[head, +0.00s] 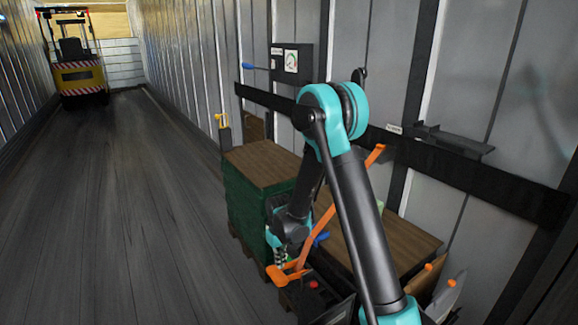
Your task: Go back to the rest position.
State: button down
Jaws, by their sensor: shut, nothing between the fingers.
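My gripper (279,257) hangs at the end of my folded teal-and-black arm, in the lower middle of the head view. It is small, dark and partly lost against the green stack behind it; its fingers are shut and nothing shows between them. It is just above an orange handle (284,274) at the lower end of a long orange bar (345,199); I cannot tell whether they touch. My arm hides part of the bar and of the boxes behind.
A green-wrapped stack with a brown top (262,163) stands beside my gripper, another brown top (405,248) to the right. A dark gauge panel (291,62) and a shelf (452,142) are on the wall. A yellow forklift (80,76) stands far left; the floor (130,200) is clear.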

jog(key=s+d+r+m+t, duration=0.1)
jog(key=s+d+r+m, duration=0.15)
jog(key=d+r, duration=0.55)
jog(key=s+d+r+m+t, duration=0.1)
jog(key=s+d+r+m, duration=0.1)
jog(key=s+d, duration=0.5)
jog(key=s+d+r+m+t, duration=0.2)
jog(key=s+d+r, duration=0.2)
jog(key=s+d, duration=0.3)
jog(key=s, duration=0.2)
jog(key=shift+s+d+r, duration=0.2)
jog(key=shift+s+d, duration=0.15)
jog(key=shift+d, duration=0.05)
